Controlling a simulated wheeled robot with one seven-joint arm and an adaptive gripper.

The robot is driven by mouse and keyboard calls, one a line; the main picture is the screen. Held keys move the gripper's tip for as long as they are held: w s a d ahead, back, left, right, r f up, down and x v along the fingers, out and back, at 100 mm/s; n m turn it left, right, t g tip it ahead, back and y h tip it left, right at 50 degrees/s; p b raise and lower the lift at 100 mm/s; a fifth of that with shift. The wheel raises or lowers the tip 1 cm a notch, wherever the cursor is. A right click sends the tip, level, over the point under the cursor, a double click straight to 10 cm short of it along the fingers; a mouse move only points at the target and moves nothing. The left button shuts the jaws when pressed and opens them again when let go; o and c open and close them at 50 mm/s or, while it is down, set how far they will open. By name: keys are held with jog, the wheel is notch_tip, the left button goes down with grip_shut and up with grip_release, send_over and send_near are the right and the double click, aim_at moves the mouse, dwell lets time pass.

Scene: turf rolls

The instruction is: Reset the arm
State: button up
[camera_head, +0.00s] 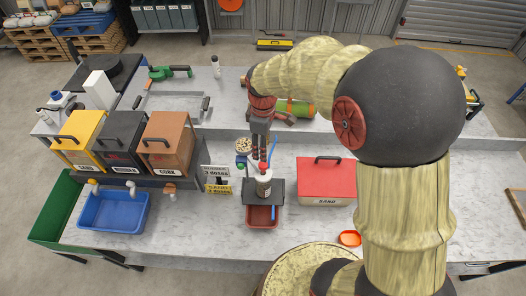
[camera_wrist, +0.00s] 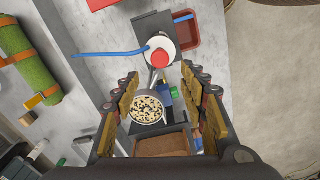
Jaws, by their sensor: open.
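My arm reaches over the grey bench from the right, and my gripper (camera_head: 262,150) hangs pointing down above its middle. In the wrist view my gripper (camera_wrist: 160,88) is open, its two fingers apart with nothing held between them. A white bottle with a red top (camera_head: 264,187) stands on a dark stand (camera_head: 248,190), just below and in front of the gripper. The wrist view shows the red top (camera_wrist: 160,58) beyond the fingertips. A green turf roll with orange bands (camera_head: 296,107) lies behind the arm, and it also shows in the wrist view (camera_wrist: 35,80).
A red sand box (camera_head: 326,180) is to the right; yellow (camera_head: 78,138), black and brown (camera_head: 166,142) boxes are left. A blue tub (camera_head: 112,211) and red tray (camera_head: 262,222) sit at the front. A round bowl of speckled pieces (camera_wrist: 148,109) lies below the gripper.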

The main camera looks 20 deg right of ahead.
dwell(0.6)
jog(key=s+f+m+t+b, duration=0.1)
jog(key=s+m+t+b, duration=0.1)
jog(key=s+m+b, duration=0.3)
jog(key=s+f+m+t+b, duration=0.2)
jog(key=s+m+b, duration=0.3)
jog(key=s+b, duration=0.9)
jog(key=t+b, duration=0.1)
jog(key=b, duration=0.2)
jog(key=shift+s+f+t, duration=0.2)
jog(key=shift+f+t, duration=0.05)
jog(key=shift+t, duration=0.05)
jog(key=shift+f, duration=0.1)
